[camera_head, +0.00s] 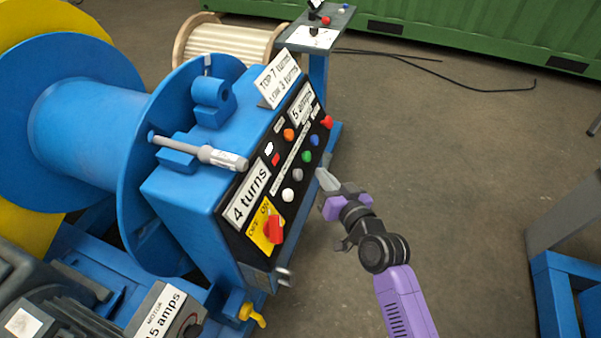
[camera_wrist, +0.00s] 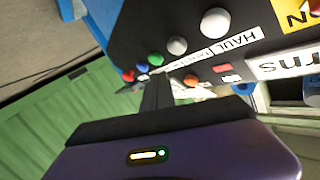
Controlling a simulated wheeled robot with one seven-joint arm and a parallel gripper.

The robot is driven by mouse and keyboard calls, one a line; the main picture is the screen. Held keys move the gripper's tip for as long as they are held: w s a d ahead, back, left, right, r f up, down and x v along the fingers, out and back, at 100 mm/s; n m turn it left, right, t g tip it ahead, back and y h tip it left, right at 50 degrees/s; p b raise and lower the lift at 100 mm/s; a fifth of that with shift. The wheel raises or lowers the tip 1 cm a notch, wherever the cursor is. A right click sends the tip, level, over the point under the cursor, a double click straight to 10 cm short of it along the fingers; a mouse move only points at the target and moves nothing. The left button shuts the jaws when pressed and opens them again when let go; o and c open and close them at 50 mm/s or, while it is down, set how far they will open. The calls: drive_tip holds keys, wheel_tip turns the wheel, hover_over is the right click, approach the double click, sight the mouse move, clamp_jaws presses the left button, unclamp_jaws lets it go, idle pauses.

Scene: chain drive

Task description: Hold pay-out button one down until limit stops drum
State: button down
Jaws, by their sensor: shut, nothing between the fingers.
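The sloped black control panel (camera_head: 257,178) on the blue cabinet carries a row of round buttons: white (camera_head: 287,195), grey (camera_head: 298,174), green (camera_head: 306,157), blue (camera_head: 314,140) and red (camera_head: 327,121). Their small labels are hard to read; a HAUL label (camera_wrist: 236,40) shows near the white button in the wrist view. Which button is pay-out one I cannot tell. The blue drum (camera_head: 95,120) stands left of the cabinet; a grey rod-like device (camera_head: 200,153) beside its flange may be the limit. My gripper (camera_head: 324,178) is shut and empty, close to the panel near the green and grey buttons; contact is unclear.
A red rotary switch (camera_head: 274,230) on a yellow plate is low on the panel. Displays read "4 turns" (camera_head: 249,196) and "5 amps" (camera_head: 302,105). A sign (camera_head: 279,78) stands on top. A pedestal (camera_head: 318,62) stands behind; the floor at right is mostly open.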

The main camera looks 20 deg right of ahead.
sight(298, 175)
drive_tip(key=shift+w+a+f, duration=0.3)
drive_tip(key=shift+w+a, duration=0.1)
drive_tip(key=shift+a, duration=0.15)
drive_tip(key=shift+w+a+f, duration=0.3)
drive_tip(key=shift+w+a, duration=0.05)
drive_tip(key=shift+a, duration=0.15)
idle(1.4)
drive_tip(key=shift+w+a+f, duration=0.2)
drive_tip(key=shift+w+a, duration=0.05)
drive_tip(key=shift+a, duration=0.05)
drive_tip(key=shift+w+a+f, duration=0.25)
drive_tip(key=shift+a, duration=0.15)
idle(4.8)
